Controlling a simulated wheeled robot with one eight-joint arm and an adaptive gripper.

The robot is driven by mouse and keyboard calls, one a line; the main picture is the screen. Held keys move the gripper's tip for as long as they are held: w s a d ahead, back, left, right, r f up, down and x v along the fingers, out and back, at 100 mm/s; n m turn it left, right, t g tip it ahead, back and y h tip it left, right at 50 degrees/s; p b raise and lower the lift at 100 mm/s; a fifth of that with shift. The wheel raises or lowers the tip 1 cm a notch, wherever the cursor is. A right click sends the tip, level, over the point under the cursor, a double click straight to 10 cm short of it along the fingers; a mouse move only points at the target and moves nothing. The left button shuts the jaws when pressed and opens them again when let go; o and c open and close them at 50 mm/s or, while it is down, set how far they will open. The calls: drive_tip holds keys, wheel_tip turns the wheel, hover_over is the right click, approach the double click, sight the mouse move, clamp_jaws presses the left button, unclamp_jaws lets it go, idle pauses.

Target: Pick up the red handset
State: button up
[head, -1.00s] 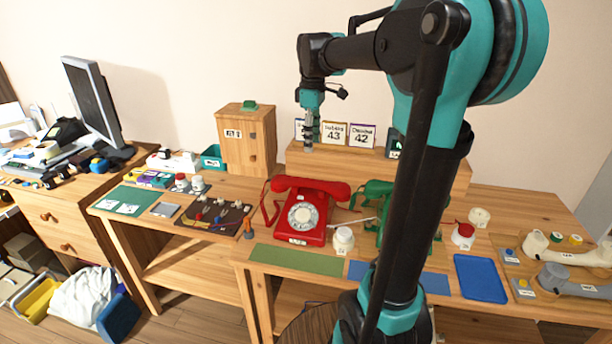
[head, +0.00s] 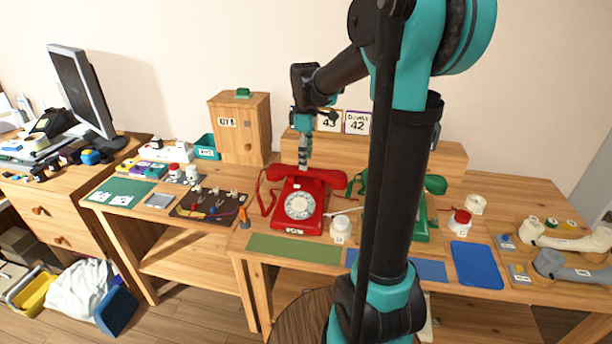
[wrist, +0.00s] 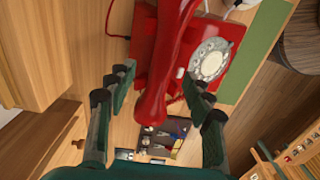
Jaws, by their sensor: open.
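The red handset (head: 328,176) lies across the top of the red dial phone (head: 299,206) on the table. In the wrist view the red handset (wrist: 157,75) runs between the two fingers, with its rounded end toward my gripper. My gripper (head: 304,160) points down just above the handset in the head view. In the wrist view my gripper (wrist: 158,85) is open, with one finger on each side of the handset and visible gaps. The far end of the handset is cut off in the wrist view.
A green phone (head: 420,215) stands to the right, partly hidden by my arm. A white jar (head: 340,230) stands by the red phone's front right. A wooden cabinet (head: 240,128) and a raised wooden shelf (head: 440,158) stand behind. A green mat (head: 293,249) lies in front.

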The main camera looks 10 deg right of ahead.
sight(306, 175)
drive_tip(key=shift+s+f, duration=0.15)
drive_tip(key=shift+f, duration=2.45)
clamp_jaws()
